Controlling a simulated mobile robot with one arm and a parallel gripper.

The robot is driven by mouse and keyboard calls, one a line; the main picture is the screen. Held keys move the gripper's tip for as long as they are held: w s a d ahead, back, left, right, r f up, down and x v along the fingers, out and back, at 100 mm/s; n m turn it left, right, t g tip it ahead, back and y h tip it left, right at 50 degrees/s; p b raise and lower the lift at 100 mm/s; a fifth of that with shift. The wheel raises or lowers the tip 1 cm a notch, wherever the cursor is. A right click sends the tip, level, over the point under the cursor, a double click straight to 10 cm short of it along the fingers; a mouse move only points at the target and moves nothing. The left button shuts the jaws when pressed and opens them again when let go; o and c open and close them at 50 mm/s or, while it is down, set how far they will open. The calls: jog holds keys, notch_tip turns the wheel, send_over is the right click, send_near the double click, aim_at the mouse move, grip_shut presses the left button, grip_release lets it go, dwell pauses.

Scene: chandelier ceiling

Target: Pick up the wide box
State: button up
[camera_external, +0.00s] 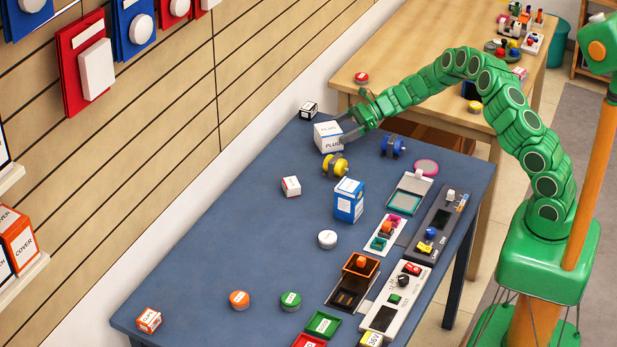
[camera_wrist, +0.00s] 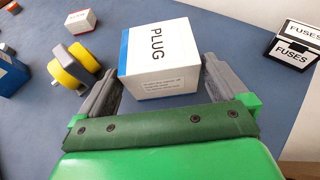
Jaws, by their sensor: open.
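The wide box appears to be the white box marked PLUG (camera_external: 329,137), with a blue side, standing on the blue table (camera_external: 230,210) near its far end. In the wrist view the same box (camera_wrist: 160,55) stands just ahead of and between my fingers. My gripper (camera_external: 345,130) is open, low over the table, with its fingers on either side of the box's near end. In the wrist view the gripper (camera_wrist: 160,85) shows a gap beside the left finger; whether the right finger touches the box I cannot tell.
A yellow-wheeled part (camera_wrist: 75,68) lies close left of my gripper. A black-and-white FUSES box (camera_wrist: 293,48) stands to the right. A small white box (camera_external: 291,186) and a blue box (camera_external: 348,200) stand nearer. The wall runs along the table's left side.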

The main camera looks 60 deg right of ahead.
aim_at(318, 142)
jog(key=shift+x, duration=2.55)
jog(key=shift+c, duration=0.5)
jog(key=c, duration=0.6)
jog(key=shift+c, duration=0.2)
jog(key=shift+r, duration=0.1)
